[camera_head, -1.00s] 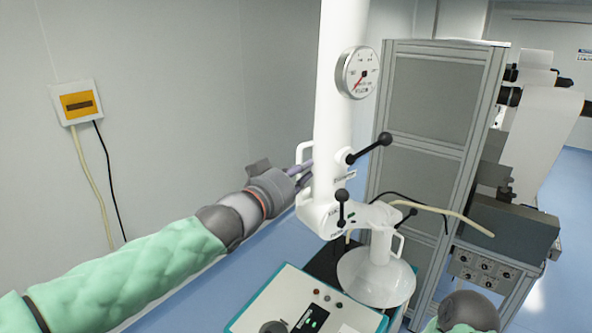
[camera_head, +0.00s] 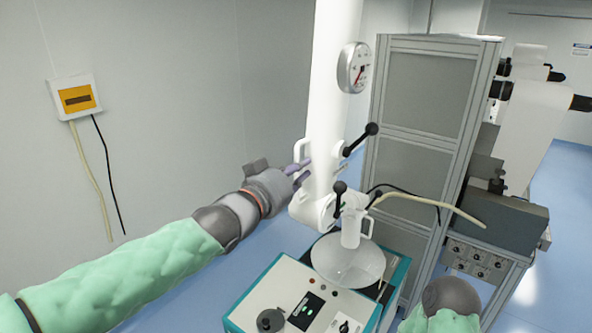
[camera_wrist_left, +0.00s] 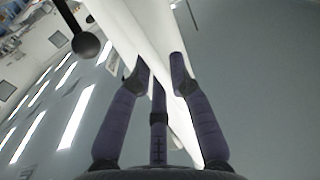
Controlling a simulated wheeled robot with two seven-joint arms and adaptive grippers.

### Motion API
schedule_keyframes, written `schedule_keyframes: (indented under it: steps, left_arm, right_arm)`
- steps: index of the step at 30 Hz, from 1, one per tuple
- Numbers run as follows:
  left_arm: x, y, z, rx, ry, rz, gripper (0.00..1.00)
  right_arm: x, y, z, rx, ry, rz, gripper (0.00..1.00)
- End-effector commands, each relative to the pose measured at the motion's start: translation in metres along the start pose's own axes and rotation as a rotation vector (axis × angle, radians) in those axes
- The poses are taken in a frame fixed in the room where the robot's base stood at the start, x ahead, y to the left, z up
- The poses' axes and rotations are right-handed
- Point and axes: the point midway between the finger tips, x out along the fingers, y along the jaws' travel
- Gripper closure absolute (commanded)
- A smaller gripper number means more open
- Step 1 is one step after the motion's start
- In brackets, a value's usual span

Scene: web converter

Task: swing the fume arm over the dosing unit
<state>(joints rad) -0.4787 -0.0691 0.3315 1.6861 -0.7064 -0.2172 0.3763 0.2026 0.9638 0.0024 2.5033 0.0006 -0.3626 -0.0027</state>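The white fume arm (camera_head: 329,130) stands upright in the head view, with a round gauge, black-knobbed levers and a clear hood (camera_head: 348,262) at its lower end. The hood hangs over the back right part of the dosing unit (camera_head: 266,290), a teal-edged box with a pale top, and hides that part. My left gripper (camera_head: 304,172) is at the left side of the fume arm's tube, just below a white side handle (camera_head: 298,150). Its fingers are apart, and in the left wrist view the tube (camera_wrist_left: 150,40) passes behind them. Contact is unclear. My right gripper is out of view.
A grey framed cabinet (camera_head: 420,100) stands right of the fume arm. A grey machine box (camera_head: 500,222) with a knob panel is at the right, with a pale hose crossing to it. A wall box (camera_head: 75,97) with cables hangs left. Blue floor shows behind the dosing unit.

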Motion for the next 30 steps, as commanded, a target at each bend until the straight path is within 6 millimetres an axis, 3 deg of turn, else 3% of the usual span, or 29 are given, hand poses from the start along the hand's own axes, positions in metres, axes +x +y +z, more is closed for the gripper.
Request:
schedule_keyframes:
  steps: [20, 26, 30]
  left_arm:
    - [-0.002, 0.000, 0.000, 0.000, 0.000, 0.000, 0.70]
    - [-0.025, -0.001, -0.001, 0.001, 0.001, -0.001, 0.70]
    - [-0.054, -0.001, -0.001, 0.001, 0.002, -0.001, 0.70]
  right_arm:
    - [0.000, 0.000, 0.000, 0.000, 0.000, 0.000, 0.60]
    - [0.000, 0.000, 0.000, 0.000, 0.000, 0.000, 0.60]
    - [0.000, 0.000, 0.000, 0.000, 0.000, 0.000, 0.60]
